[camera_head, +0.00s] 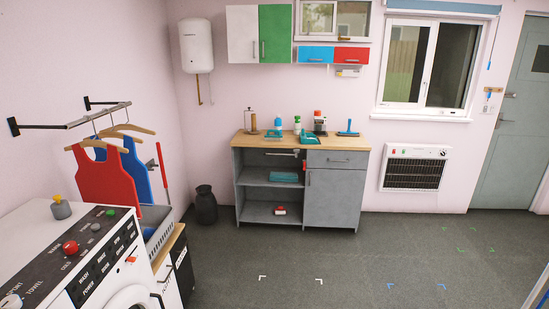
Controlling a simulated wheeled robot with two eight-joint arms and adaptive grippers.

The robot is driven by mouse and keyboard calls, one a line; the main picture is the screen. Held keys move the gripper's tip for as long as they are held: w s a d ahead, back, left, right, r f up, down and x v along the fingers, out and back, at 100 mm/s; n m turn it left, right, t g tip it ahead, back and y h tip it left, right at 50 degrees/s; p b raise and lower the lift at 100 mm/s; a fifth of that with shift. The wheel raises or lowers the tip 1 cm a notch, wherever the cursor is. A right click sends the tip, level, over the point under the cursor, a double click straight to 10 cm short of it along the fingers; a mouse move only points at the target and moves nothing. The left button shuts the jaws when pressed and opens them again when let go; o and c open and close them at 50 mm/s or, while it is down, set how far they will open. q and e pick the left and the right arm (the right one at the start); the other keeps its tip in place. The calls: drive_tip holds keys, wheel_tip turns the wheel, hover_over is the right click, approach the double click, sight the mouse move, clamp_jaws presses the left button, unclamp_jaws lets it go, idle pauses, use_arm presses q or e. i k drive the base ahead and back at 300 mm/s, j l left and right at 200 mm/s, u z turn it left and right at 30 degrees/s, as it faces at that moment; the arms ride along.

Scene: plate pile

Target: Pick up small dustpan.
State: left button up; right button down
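A small teal object (309,138) that looks like the small dustpan lies on the wooden top of the grey cabinet (334,192) at the back wall, near its front edge. It is too small to make out its handle clearly. A blue squeegee-like or brush-like tool (348,130) stands to its right. Neither of my grippers is in view.
Bottles and a paper holder (251,121) share the cabinet top. The shelves hold a teal item (284,177) and a small red-and-white one (280,210). A dark bin (205,205) stands left of the cabinet; a washing machine (70,255) is front left. The middle floor is clear.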

sight(303, 136)
drive_tip(key=i, duration=2.4)
drive_tip(key=i+j+z, duration=0.15)
drive_tip(key=i+z, duration=0.3)
drive_tip(key=i, duration=0.25)
drive_tip(key=i+j+z, duration=0.45)
drive_tip(key=i, duration=0.15)
drive_tip(key=i+j+z, duration=0.45)
drive_tip(key=i+j, duration=0.15)
drive_tip(key=i+j+z, duration=0.45)
drive_tip(key=j, duration=0.3)
